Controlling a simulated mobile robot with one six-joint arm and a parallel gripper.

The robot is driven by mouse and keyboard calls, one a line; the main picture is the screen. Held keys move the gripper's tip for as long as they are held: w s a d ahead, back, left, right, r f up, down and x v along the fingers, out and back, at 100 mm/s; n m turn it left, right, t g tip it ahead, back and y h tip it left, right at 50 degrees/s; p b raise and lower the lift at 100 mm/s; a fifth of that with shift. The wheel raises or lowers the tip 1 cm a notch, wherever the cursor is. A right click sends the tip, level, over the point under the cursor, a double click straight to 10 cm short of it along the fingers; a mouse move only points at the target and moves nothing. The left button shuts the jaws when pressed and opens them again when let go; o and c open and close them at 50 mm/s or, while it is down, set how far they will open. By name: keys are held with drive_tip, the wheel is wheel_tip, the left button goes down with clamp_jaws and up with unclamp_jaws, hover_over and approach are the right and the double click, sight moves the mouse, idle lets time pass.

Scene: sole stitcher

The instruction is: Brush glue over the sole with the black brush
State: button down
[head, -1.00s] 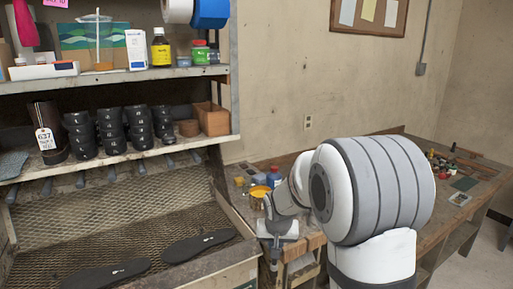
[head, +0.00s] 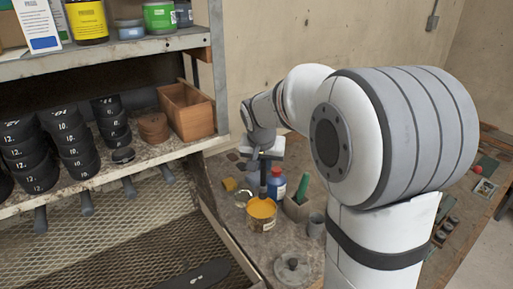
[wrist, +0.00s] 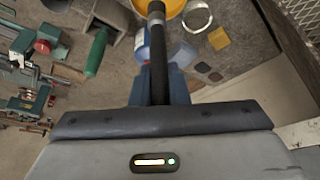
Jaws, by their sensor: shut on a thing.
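My gripper (head: 261,158) is shut on the black brush (head: 263,180) and holds it roughly upright, bristle end down, over the yellow glue pot (head: 261,216). In the wrist view the brush (wrist: 158,60) runs away from the jaws, and its metal collar overlaps the yellow pot (wrist: 176,6). I cannot tell whether the bristles are in the glue. One dark sole (head: 200,276) lies on the mesh rack at the bottom of the head view, partly cut off.
A metal ring (head: 243,198) and yellow block (head: 229,184) lie left. The shelf with black stacks and a wooden box (head: 187,112) is left.

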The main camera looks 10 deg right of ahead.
sight(262, 182)
drive_tip(key=shift+w+a, duration=0.15)
drive_tip(key=shift+w, duration=0.1)
drive_tip(key=shift+s+f+b, duration=0.1)
drive_tip(key=shift+f+b, duration=0.4)
drive_tip(key=shift+f, duration=0.05)
drive_tip(key=shift+f+b, duration=1.35)
drive_tip(key=shift+f, duration=0.95)
drive_tip(key=shift+s+f+b, duration=0.15)
drive_tip(key=shift+f+b, duration=0.5)
drive_tip(key=shift+b, duration=0.1)
idle(0.3)
drive_tip(key=shift+r+p, duration=2.1)
drive_tip(key=shift+r, duration=1.5)
drive_tip(key=shift+f, duration=0.1)
